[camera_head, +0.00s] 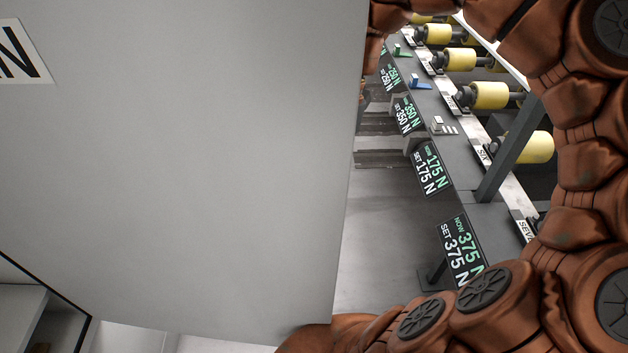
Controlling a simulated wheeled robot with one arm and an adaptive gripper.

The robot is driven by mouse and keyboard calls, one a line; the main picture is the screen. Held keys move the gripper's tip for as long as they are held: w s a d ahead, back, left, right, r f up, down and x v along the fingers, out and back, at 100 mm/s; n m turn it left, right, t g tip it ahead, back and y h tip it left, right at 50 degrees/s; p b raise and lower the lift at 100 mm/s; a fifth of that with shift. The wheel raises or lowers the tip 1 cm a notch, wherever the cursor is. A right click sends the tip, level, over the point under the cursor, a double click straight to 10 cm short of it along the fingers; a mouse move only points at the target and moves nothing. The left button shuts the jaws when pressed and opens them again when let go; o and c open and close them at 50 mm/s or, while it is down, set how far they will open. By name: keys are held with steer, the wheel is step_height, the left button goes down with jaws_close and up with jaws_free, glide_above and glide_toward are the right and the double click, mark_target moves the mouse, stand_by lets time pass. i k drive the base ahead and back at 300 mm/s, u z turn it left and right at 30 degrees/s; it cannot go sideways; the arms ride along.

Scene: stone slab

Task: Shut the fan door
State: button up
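A large flat grey panel (190,190), which looks like the fan door, fills the left half of the view. A white label (22,55) on it is cut off by the left edge and ends in a black letter N. The panel's right edge runs nearly vertical, with open space beyond it. My brown jointed arm curves round the right side, passing the panel's edge at the top and its lower right corner at the bottom. My gripper is not visible, so I cannot tell whether it touches the door.
Beyond the panel stands a long dark bench (455,170) with several yellow rollers (490,95) and number displays (430,168). Grey floor (385,230) shows between panel and bench. A pale shelf-like compartment (30,310) with a dark edge is at the lower left.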

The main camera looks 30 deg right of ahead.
mark_target(181, 167)
steer(key=z, duration=0.7)
steer(key=k, duration=1.1)
steer(key=u, duration=0.3)
